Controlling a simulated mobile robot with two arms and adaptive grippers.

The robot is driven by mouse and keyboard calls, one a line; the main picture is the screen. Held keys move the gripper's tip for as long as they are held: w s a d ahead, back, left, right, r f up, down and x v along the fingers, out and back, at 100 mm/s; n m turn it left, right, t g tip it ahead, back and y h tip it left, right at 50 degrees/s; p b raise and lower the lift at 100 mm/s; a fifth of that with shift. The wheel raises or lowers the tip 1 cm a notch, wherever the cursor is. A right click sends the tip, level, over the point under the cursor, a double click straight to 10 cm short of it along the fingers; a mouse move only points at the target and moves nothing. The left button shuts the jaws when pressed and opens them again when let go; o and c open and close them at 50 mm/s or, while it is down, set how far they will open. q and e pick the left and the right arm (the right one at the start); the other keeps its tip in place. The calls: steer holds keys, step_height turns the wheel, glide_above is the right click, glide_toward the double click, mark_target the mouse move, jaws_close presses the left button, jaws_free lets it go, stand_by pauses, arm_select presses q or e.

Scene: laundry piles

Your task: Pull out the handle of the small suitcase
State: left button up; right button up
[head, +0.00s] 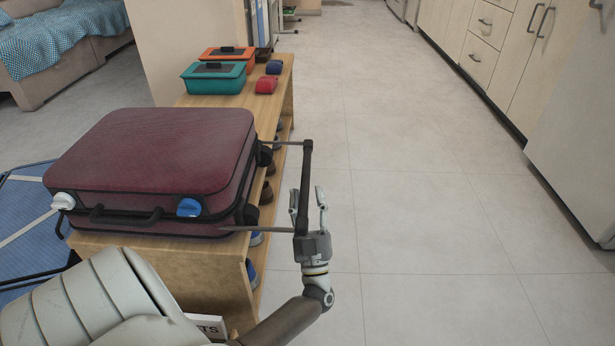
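The small maroon suitcase (160,150) lies flat on a wooden bench. Its pull-out handle extends to the right on two thin rods, joined by a dark crossbar (306,165) held out past the bench edge. One finger stands on each side of the bar. The fingers look apart, with a visible gap between the bar and the right finger. The palm is close to the bar's near end. My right gripper is not in view.
The wooden bench (190,258) has shoes on a shelf below. Teal (213,80) and orange (232,56) boxes, plus small red and blue items, sit on its far end. A blue folded item (25,230) is at left. Open floor lies right, before cabinets.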

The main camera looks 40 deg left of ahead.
mark_target(306, 178)
arm_select(q)
steer(key=x, duration=0.4)
steer(key=shift+w+a+r+b, duration=0.2)
steer(key=shift+w+r+b, duration=0.05)
steer(key=shift+b, duration=0.1)
jaws_close()
